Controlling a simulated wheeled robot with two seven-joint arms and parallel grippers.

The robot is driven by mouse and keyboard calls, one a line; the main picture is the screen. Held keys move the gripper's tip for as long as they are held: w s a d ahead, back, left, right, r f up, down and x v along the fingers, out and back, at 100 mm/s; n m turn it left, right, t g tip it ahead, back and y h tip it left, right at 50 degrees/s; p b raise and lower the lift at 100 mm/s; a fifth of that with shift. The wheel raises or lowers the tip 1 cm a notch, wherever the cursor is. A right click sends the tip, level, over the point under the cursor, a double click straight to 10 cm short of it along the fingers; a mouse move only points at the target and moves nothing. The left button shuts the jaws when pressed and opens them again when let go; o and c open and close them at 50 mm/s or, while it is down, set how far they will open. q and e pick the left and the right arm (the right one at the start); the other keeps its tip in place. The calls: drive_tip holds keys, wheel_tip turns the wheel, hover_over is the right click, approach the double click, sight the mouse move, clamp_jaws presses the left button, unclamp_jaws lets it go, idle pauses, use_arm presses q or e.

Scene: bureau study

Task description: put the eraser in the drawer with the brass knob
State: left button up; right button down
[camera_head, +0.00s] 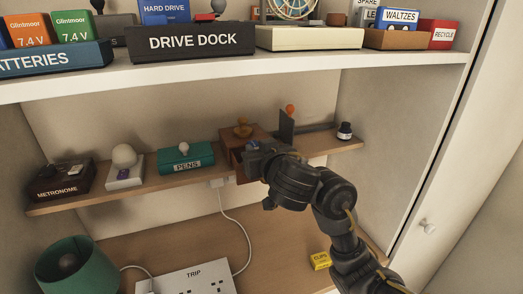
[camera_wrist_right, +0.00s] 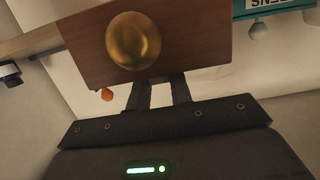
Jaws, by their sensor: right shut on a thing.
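The wooden drawer box (camera_head: 228,133) stands on the middle shelf. In the right wrist view, upside down, its drawer front (camera_wrist_right: 195,40) shows with the round brass knob (camera_wrist_right: 134,40) facing the camera. The drawer appears pulled out. My right gripper (camera_head: 252,151) is at the drawer, reaching over the top edge of its front. In the right wrist view the fingers (camera_wrist_right: 161,88) pass behind that edge, so the fingertips are hidden. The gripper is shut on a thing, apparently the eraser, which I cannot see. My left gripper is not in view.
The teal pens box (camera_head: 172,157) stands left of the drawer box. A dark upright panel (camera_head: 286,131) and an ink bottle (camera_head: 344,131) stand to its right. The upper shelf (camera_head: 300,62) hangs above. A yellow clips box (camera_head: 320,261) and a power strip (camera_head: 198,281) lie below.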

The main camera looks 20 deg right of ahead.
drive_tip(key=shift+f, duration=0.35)
drive_tip(key=shift+s+f+b, duration=0.1)
drive_tip(key=shift+b, duration=0.2)
drive_tip(key=c, duration=0.9)
unclamp_jaws()
drive_tip(key=shift+c, duration=0.2)
drive_tip(key=shift+p+v, duration=1)
drive_tip(key=shift+v, duration=0.2)
drive_tip(key=p+v, duration=0.2)
drive_tip(key=v, duration=0.2)
drive_tip(key=shift+s, duration=0.3)
